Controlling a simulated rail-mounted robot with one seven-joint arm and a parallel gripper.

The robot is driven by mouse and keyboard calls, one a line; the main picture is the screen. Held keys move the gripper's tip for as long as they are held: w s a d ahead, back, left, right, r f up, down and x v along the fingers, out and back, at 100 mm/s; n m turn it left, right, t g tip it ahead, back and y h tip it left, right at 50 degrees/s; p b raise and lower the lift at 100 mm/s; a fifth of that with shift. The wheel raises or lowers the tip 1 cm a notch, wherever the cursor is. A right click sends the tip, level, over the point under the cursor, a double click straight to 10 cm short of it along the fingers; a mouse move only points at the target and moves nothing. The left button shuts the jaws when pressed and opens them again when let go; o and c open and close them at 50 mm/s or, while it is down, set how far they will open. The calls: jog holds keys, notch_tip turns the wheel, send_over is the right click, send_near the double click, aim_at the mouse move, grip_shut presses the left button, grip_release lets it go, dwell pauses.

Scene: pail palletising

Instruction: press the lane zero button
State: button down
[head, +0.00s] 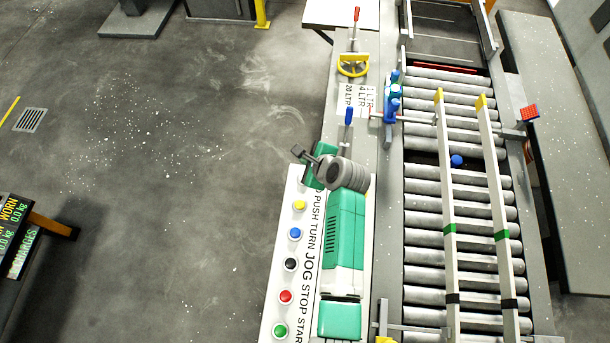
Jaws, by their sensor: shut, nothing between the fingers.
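A white button panel (268,310) runs along the left side of the conveyor. It carries a yellow button (300,205), a blue button (295,233), a black button (290,263), a red button (286,296) and a green button (280,330). Labels beside them read PUSH, TURN, JOG, STOP and START. Above PUSH only a letter O shows; the rest of that label is covered by my arm. I see no button by it, and cannot tell whether the lane zero button is hidden there. My gripper (297,152) is shut and empty over the panel's far end.
A blue-handled lever (348,116) and a yellow ring with a red-handled lever (353,66) stand beyond the panel. Right of my arm is a roller conveyor (422,220) with two pale guide rails (447,205). Open floor lies left.

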jog(key=b, duration=0.8)
send_near(301, 174)
jog(key=w, duration=0.1)
jog(key=w+a+f, duration=0.2)
jog(key=w, duration=0.1)
jog(key=shift+a, duration=0.15)
jog(key=shift+f, duration=0.2)
dwell(0.9)
jog(key=shift+f, duration=0.45)
jog(key=shift+f+b, duration=0.5)
jog(key=shift+b, duration=0.05)
dwell(0.4)
dwell(0.4)
jog(key=shift+r+p, duration=0.95)
jog(key=shift+p, duration=0.15)
